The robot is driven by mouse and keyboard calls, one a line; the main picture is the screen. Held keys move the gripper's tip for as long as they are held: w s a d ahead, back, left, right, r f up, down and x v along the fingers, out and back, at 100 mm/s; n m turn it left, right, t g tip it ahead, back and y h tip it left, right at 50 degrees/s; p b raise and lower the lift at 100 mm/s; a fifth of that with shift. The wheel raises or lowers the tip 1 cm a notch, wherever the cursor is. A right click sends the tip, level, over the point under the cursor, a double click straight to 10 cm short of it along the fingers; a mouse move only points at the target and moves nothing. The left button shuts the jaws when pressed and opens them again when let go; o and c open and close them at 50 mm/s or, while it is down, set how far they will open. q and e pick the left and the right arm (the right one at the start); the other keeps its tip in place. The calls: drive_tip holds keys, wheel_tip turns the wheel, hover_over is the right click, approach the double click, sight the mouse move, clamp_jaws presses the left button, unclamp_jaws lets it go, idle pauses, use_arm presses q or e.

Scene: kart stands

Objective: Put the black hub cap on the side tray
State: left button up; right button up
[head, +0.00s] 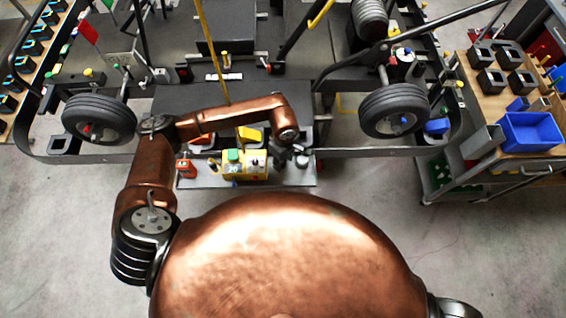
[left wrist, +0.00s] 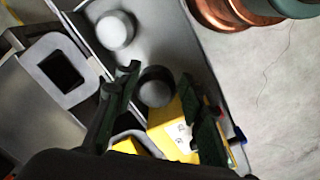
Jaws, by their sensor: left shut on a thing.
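My left gripper (head: 284,154) is over the right part of the side tray (head: 302,181), by the yellow box. In the left wrist view the gripper (left wrist: 158,76) has its two dark fingers on either side of the black hub cap (left wrist: 156,88), a dark round piece, and is shut on it. The tray's grey surface (left wrist: 170,38) shows beyond it; I cannot tell whether the cap touches the tray. In the head view the gripper hides the cap. My right gripper is out of view.
A light grey round cap (left wrist: 115,30) stands on the tray, also in the head view (head: 302,160). A yellow box (head: 243,169) and a red item (head: 186,168) stand left of the gripper. Wheels (head: 99,118) and (head: 394,111) flank the tray. A wooden table with a blue bin (head: 530,131) is right.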

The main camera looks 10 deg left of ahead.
sight(283, 162)
use_arm(q)
drive_tip(key=shift+w+a+f, duration=0.2)
drive_tip(key=shift+w+f, duration=0.1)
drive_tip(key=shift+f, duration=0.15)
wheel_tip(283, 162, down, 2)
drive_tip(key=shift+s+f+p, duration=0.1)
drive_tip(key=shift+f+p, duration=0.05)
drive_tip(key=shift+p, duration=0.55)
drive_tip(key=shift+f, duration=0.3)
drive_tip(key=shift+f, duration=0.1)
drive_tip(key=shift+f, duration=0.15)
drive_tip(key=o, duration=0.9)
drive_tip(key=shift+o, duration=0.2)
drive_tip(key=shift+r, duration=0.2)
